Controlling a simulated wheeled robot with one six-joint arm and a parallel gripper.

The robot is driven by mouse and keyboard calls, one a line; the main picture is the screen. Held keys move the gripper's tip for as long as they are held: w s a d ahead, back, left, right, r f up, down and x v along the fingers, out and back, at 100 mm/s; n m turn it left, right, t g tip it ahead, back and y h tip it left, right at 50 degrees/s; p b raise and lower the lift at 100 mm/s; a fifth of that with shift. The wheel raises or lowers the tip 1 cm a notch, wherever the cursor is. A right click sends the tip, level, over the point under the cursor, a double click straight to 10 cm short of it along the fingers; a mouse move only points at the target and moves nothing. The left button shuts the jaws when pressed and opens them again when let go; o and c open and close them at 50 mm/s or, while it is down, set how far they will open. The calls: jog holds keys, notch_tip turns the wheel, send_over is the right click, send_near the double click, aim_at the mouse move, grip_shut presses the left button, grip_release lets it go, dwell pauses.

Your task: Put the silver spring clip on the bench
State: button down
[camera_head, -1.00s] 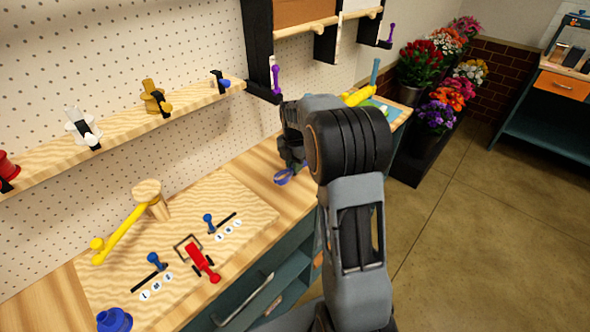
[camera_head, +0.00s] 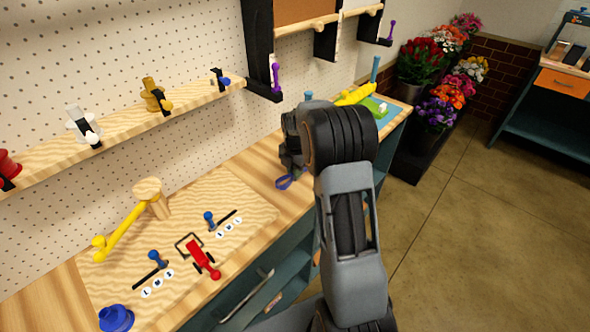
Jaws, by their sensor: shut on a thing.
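My gripper (camera_head: 291,166) is low over the bench (camera_head: 262,165), right of its middle, and mostly hidden behind my own arm. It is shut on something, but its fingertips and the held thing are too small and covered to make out. A dark blue loop (camera_head: 283,184) shows just under the jaws. I cannot tell whether it is held or lies on the bench. I cannot pick out the silver spring clip for certain in the head camera view.
A wooden board (camera_head: 240,197) on the bench carries a yellow-armed post (camera_head: 150,190), blue levers and a red lever with a wire frame (camera_head: 203,258). A blue knob (camera_head: 116,318) is front left. A shelf (camera_head: 120,125) runs above. A yellow tool (camera_head: 355,95) lies at the far end.

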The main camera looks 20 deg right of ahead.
jog(key=c, duration=1)
grip_release()
jog(key=shift+c, duration=0.2)
notch_tip(320, 180, up, 11)
jog(key=s+a+r+m+t, duration=0.1)
jog(key=s+a+r+m, duration=0.3)
jog(key=s+m, duration=0.1)
jog(key=s+a+f+m+t, duration=0.1)
jog(key=s+a+m, duration=0.2)
jog(key=s+m, duration=0.5)
jog(key=s+a+f+m+t, duration=0.1)
jog(key=s+a+m, duration=0.3)
jog(key=s+m, duration=0.5)
jog(key=shift+s+a+t, duration=0.2)
jog(key=shift+s+t, duration=0.25)
jog(key=shift+t, duration=0.05)
